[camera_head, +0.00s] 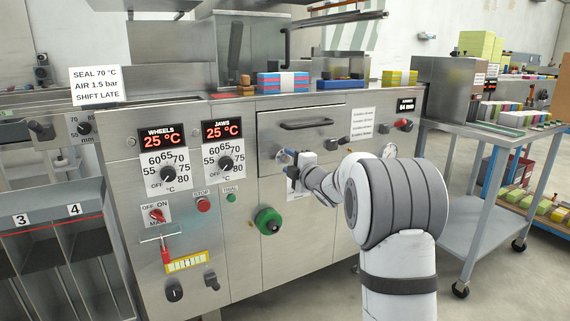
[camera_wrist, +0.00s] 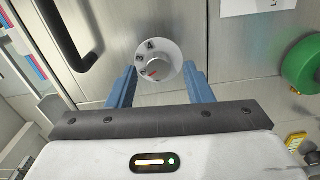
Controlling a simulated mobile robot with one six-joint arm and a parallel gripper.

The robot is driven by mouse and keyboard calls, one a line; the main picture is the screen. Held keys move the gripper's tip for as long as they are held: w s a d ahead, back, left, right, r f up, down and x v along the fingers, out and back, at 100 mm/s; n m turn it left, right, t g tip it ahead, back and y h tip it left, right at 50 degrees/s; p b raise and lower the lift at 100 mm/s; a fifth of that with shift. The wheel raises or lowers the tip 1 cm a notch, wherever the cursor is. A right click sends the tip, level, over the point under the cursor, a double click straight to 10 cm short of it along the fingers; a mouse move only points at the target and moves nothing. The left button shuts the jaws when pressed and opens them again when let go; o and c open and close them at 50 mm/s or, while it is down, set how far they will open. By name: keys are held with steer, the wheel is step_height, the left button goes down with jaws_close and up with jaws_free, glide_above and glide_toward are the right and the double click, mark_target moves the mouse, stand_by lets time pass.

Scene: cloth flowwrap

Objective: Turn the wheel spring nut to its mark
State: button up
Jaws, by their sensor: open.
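The wheel spring nut appears to be the small silver knob with a red line (camera_wrist: 156,72) on a round, pale dial plate (camera_wrist: 172,49) in the wrist view. The red line points toward the lower left side in that view. My gripper (camera_wrist: 159,82) is open, with one blue finger on each side of the knob; I cannot tell whether they touch it. In the head view my gripper (camera_head: 287,157) is at the machine's front panel, under the drawer handle, and largely covers the dial.
A green handwheel (camera_head: 268,221) sits to the lower left of my gripper. A dark bar handle (camera_head: 306,124) is above it. WHEELS (camera_head: 162,139) and JAWS (camera_head: 222,129) displays read 25 °C. A metal side table (camera_head: 455,210) stands right.

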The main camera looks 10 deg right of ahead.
steer(key=p+v, duration=0.1)
steer(key=v, duration=0.6)
steer(key=shift+s+p, duration=0.2)
steer(key=shift+p, duration=0.2)
steer(key=s+d+r+m+g+h+p, duration=0.2)
steer(key=s+r+m+g+h+p, duration=0.4)
steer(key=s+r+m+p, duration=0.9)
steer(key=s+a+r+m+g+p, duration=0.2)
steer(key=s+r+g+p, duration=0.1)
steer(key=s+p, duration=0.4)
steer(key=s+a+r+m+g+p, duration=0.1)
steer(key=s+r+p, duration=0.3)
steer(key=s+p, duration=0.4)
steer(key=s+a+r+m+g+p, duration=0.2)
steer(key=s+a+r+g+p, duration=0.1)
steer(key=s+p, duration=0.5)
steer(key=s+g, duration=0.1)
steer(key=s, duration=0.2)
steer(key=shift+s+r+m+g, duration=0.15)
steer(key=shift+r+m+g, duration=0.15)
steer(key=shift+r, duration=0.05)
